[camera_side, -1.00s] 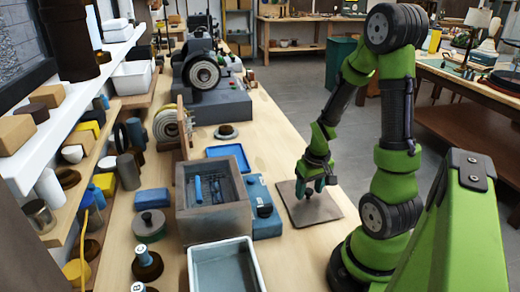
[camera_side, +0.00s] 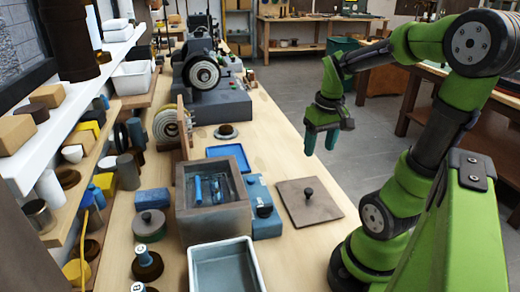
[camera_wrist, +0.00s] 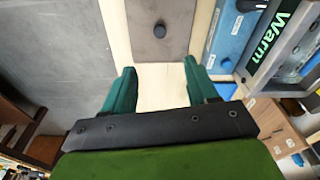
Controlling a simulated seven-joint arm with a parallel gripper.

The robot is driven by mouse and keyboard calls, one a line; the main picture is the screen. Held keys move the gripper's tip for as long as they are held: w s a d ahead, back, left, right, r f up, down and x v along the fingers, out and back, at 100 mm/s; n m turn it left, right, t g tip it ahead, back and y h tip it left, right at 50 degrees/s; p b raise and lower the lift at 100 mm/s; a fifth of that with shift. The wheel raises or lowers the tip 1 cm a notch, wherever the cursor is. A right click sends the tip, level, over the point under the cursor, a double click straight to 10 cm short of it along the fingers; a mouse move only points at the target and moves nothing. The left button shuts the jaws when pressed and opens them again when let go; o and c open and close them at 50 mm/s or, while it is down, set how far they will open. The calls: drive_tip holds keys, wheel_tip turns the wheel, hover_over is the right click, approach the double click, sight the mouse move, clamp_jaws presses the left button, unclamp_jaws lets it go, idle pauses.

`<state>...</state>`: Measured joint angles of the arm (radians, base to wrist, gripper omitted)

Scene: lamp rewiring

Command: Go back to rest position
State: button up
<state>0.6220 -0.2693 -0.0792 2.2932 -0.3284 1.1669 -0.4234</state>
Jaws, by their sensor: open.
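My gripper (camera_side: 321,140) is raised in the air beyond the right edge of the workbench in the side view, pointing down. In the wrist view its two teal fingers (camera_wrist: 161,90) are spread apart with nothing between them. The square brown-grey lid (camera_side: 300,207) with a black knob lies flat on the bench, apart from the gripper. It also shows in the wrist view (camera_wrist: 176,45), ahead of the fingers. The grey open box (camera_side: 218,222) left of the lid holds blue items.
A blue unit (camera_side: 262,205) stands between the box and lid. A pale open tray (camera_side: 228,265) sits at the front. A grinder (camera_side: 203,75) is further back. Shelves (camera_side: 60,115) with jars and blocks line the left. Open floor (camera_side: 290,75) lies right of the bench.

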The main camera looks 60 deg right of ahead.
drive_tip(key=w+a+r+n+t+y, duration=0.1)
drive_tip(key=w+a+r+t, duration=0.1)
drive_tip(key=a, duration=0.8)
drive_tip(key=w+a+r+n+t+y, duration=0.1)
drive_tip(key=a+r+t, duration=0.3)
drive_tip(key=a, duration=0.6)
drive_tip(key=shift+w+n+y, duration=0.4)
drive_tip(key=shift+r, duration=0.1)
